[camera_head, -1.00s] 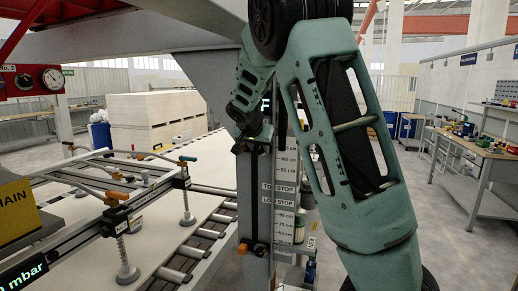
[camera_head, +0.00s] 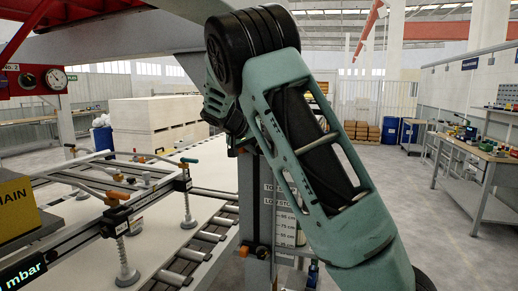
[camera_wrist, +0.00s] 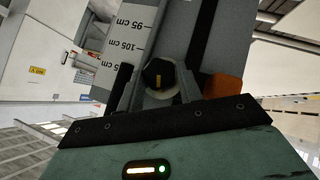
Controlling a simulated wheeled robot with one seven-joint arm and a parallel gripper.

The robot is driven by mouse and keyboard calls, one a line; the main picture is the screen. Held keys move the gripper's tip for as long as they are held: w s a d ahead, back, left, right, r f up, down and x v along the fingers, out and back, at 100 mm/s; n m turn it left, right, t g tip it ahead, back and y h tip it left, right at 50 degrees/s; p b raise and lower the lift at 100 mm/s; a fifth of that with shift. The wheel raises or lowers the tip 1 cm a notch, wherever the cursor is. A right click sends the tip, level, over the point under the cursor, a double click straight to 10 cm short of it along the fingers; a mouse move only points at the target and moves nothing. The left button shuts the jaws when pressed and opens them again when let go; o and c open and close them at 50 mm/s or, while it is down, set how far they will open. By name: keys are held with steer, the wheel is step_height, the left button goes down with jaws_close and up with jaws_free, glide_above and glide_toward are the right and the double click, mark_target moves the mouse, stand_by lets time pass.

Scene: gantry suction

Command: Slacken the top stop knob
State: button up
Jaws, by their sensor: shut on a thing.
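The top stop knob (camera_wrist: 158,75) is black with a yellow mark and sits in front of the upright post in the wrist view. My gripper (camera_wrist: 157,88) is shut on it, with dark fingers on either side. An orange end piece (camera_wrist: 222,88) of the stop shows to the right of the knob. In the head view my gripper (camera_head: 241,148) is at the upper part of the post (camera_head: 252,195), and my arm hides the top knob. The lower stop knob (camera_head: 261,251) shows farther down the post, with an orange end at its left.
A scale plate (camera_head: 284,222) with centimetre marks runs beside the post; it also shows in the wrist view (camera_wrist: 128,45).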

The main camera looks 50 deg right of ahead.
stand_by(0.4)
steer(key=o, duration=1)
steer(key=shift+a, duration=0.1)
